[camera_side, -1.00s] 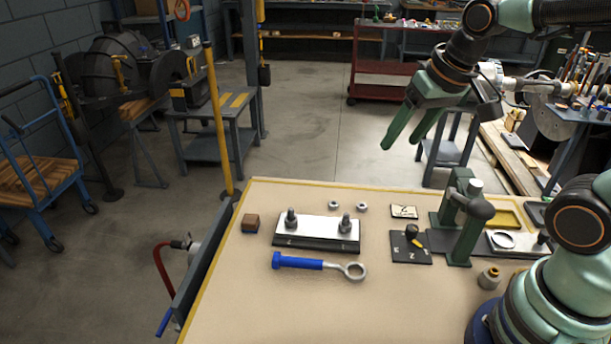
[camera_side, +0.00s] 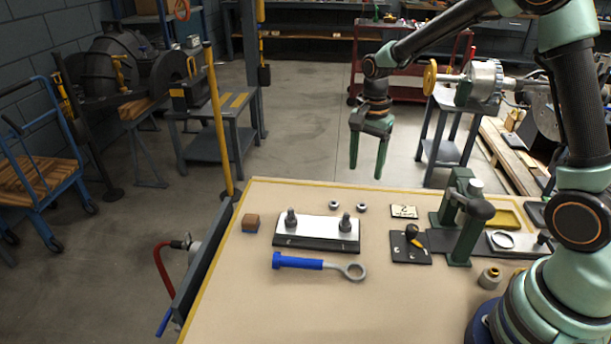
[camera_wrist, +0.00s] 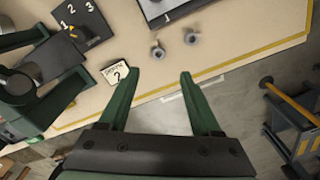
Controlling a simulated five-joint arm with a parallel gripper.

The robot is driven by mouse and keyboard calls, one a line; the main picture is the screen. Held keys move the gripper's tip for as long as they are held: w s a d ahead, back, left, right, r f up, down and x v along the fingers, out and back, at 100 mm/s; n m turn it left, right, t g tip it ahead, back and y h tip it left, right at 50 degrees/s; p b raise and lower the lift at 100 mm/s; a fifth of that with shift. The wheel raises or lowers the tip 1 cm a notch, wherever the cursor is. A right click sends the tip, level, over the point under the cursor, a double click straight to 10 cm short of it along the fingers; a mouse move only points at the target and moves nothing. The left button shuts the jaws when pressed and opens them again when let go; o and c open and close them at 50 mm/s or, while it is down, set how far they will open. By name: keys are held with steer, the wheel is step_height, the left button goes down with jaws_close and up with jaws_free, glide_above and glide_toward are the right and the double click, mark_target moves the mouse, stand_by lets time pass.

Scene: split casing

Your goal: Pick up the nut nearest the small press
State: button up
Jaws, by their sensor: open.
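Two small grey nuts lie on the tan table behind the plate with two bolts. The right nut (camera_side: 362,208) is the one nearer the small green press (camera_side: 461,215); the left nut (camera_side: 333,205) lies a short way from it. In the wrist view the nut nearer the press (camera_wrist: 157,51) is left of the other nut (camera_wrist: 192,38), and part of the press (camera_wrist: 40,85) shows at the left. My gripper (camera_side: 367,172) is open, pointing down, empty and above the table's far edge. Its fingertips (camera_wrist: 159,74) show apart in the wrist view, with both nuts beyond them.
A pale card with a question mark (camera_side: 404,212) lies between the nuts and the press. The bolted plate (camera_side: 318,228) stands in front of the nuts, with a blue-handled ring wrench (camera_side: 300,262) nearer still. A numbered dark board (camera_side: 408,254) lies beside the press.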

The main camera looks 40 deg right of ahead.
glide_above(360, 211)
steer(key=f, duration=0.5)
steer(key=shift+w+d+f, duration=0.25)
steer(key=shift+d+f, duration=0.25)
steer(key=shift+f, duration=1.2)
steer(key=shift+d+f, duration=0.1)
steer(key=shift+f, duration=1.2)
jaws_close()
